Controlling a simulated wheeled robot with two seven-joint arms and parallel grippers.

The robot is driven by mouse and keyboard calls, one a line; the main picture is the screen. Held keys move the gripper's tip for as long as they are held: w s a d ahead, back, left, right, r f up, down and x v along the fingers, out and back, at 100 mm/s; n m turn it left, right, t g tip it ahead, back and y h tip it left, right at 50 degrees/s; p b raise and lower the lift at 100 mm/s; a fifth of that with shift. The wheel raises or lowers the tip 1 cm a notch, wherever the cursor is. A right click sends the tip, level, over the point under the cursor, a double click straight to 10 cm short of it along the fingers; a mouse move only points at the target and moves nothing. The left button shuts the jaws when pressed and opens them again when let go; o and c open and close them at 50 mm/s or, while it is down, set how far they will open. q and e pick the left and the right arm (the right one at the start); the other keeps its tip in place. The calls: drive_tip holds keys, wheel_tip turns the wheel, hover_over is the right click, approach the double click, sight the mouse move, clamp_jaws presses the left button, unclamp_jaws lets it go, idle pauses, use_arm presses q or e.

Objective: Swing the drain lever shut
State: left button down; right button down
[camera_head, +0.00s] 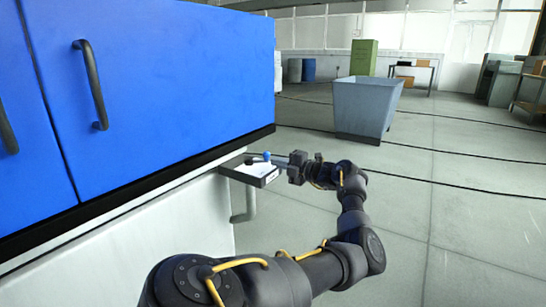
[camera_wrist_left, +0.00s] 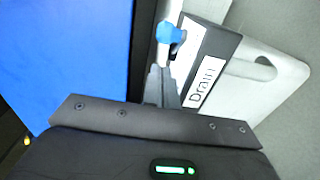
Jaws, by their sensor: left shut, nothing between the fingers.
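The drain box (camera_head: 240,166) sticks out from the lower edge of the machine, beside the blue cabinet. In the left wrist view a dark-framed panel carries a white label reading "Drain" (camera_wrist_left: 207,83). The drain lever's blue knob (camera_head: 266,156) shows on the box; it also shows in the left wrist view (camera_wrist_left: 171,33). The rest of the lever is mostly hidden. My left gripper (camera_head: 279,160) is shut and empty, with its fingertips close to the knob; whether they touch the lever I cannot tell. In the left wrist view the fingers (camera_wrist_left: 161,86) lie just below the knob. My right gripper is not in view.
The blue cabinet (camera_head: 150,75) with black handles fills the left side. A grey pipe (camera_head: 246,205) hangs below the drain box. A grey bin (camera_head: 365,108) stands farther back on open floor. The floor at right is clear apart from dark cables.

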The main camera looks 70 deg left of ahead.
use_arm(q)
drive_tip(key=v, duration=1)
drive_tip(key=shift+w+a+p, duration=0.25)
drive_tip(key=shift+w+p, duration=0.1)
drive_tip(key=shift+p, duration=0.1)
